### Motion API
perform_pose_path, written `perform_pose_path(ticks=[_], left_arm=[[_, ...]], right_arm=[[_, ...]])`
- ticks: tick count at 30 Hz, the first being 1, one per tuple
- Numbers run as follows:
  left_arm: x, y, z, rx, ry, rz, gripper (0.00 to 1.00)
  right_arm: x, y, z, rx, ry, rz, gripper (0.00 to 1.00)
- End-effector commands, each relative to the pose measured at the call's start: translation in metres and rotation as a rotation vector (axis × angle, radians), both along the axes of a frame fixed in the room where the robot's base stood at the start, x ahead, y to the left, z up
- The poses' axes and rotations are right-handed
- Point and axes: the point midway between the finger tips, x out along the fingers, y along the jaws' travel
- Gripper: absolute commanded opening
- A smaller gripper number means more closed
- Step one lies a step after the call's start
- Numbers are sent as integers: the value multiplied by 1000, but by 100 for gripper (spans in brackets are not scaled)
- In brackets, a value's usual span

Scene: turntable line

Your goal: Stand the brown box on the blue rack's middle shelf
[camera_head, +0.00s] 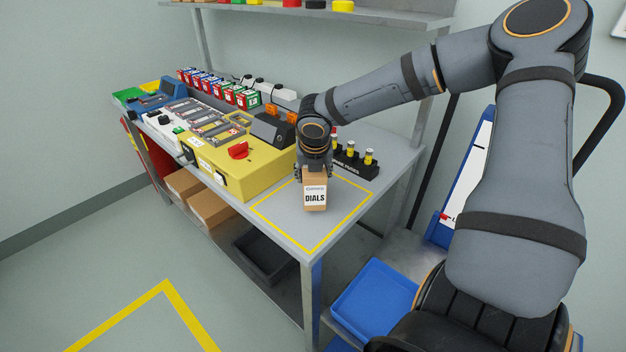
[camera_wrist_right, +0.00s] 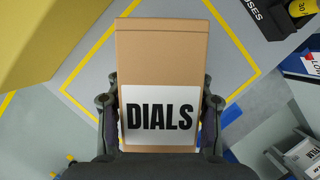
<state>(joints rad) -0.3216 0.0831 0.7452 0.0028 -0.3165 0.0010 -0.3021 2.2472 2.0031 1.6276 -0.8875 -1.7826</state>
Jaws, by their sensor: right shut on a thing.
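The brown box (camera_head: 315,194) has a white label reading DIALS. It is upright within the yellow-outlined square on the grey bench, and I cannot tell whether it touches the surface. My right gripper (camera_head: 314,172) comes down from above and is shut on the box. The right wrist view shows the box (camera_wrist_right: 162,60) between the two fingers (camera_wrist_right: 160,115). Blue tray-like shelves (camera_head: 375,300), apparently of the blue rack, show at the lower right beyond the bench. My right arm hides part of that area, and I cannot make out the middle shelf. My left gripper is out of view.
A blue-framed white board (camera_head: 470,180) leans at the right. An overhead shelf (camera_head: 310,12) spans the back.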

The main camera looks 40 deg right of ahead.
Motion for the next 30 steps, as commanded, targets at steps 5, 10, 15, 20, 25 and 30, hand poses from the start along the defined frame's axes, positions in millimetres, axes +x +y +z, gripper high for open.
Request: perform_pose_path(ticks=[5,10,15,20,25,30], left_arm=[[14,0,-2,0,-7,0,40],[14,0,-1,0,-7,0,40],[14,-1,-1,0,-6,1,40],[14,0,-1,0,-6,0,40],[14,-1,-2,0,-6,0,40],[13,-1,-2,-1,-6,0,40]], right_arm=[[0,1,-21,1,0,0,8],[0,1,-19,1,-1,0,8],[-1,1,-23,1,2,0,8],[-1,1,-23,2,1,0,73],[-1,1,-23,2,1,0,75],[0,1,-22,1,0,0,75]])
